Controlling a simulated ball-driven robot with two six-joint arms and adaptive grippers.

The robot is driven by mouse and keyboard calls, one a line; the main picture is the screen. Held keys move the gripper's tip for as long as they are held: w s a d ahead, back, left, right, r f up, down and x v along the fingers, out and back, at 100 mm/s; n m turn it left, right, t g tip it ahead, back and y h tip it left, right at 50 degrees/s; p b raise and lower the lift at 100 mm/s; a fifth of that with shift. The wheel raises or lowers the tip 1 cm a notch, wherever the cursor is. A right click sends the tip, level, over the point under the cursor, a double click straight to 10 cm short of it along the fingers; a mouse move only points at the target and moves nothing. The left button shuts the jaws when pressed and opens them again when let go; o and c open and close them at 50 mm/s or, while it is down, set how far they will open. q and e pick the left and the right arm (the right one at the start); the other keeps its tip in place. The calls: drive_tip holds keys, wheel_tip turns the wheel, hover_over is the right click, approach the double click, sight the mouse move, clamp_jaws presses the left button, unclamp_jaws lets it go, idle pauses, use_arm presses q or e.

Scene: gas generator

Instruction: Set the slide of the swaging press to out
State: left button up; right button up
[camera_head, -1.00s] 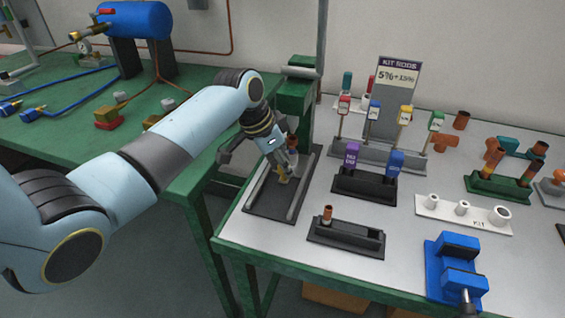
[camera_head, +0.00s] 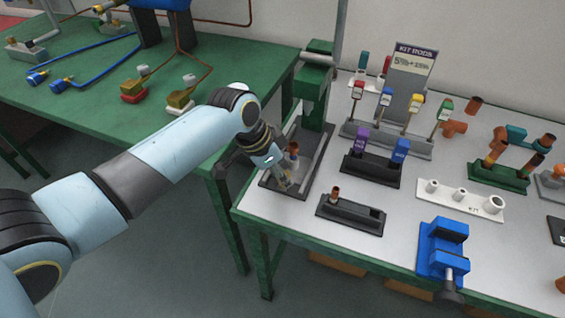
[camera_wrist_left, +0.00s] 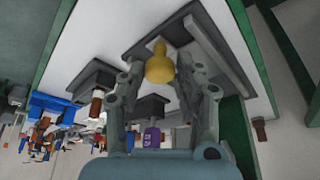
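The swaging press (camera_head: 315,85) has a green column and a dark base with rails at the left end of the grey-topped table. Its slide carries a yellow knob (camera_wrist_left: 159,65), with a copper-coloured piece (camera_head: 292,150) standing behind my fingers. My left gripper (camera_head: 284,182) is low over the front part of the base. In the left wrist view its fingers (camera_wrist_left: 160,80) stand on both sides of the knob and appear shut on it. The fingers and arm hide much of the slide in the head view. My right gripper is not in view.
A dark holder with a copper tube (camera_head: 350,213) stands just right of the press. Behind it is a block with purple and blue tags (camera_head: 372,168). A blue vise (camera_head: 442,250) is at the front right. The floor in front of the press is open.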

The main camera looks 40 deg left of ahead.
use_arm(q)
drive_tip(key=o, duration=0.3)
drive_tip(key=shift+r, duration=0.1)
drive_tip(key=v, duration=1.1)
drive_tip(key=shift+s+a+r, duration=0.15)
drive_tip(key=shift+a+r, duration=0.05)
drive_tip(key=shift+r, duration=0.1)
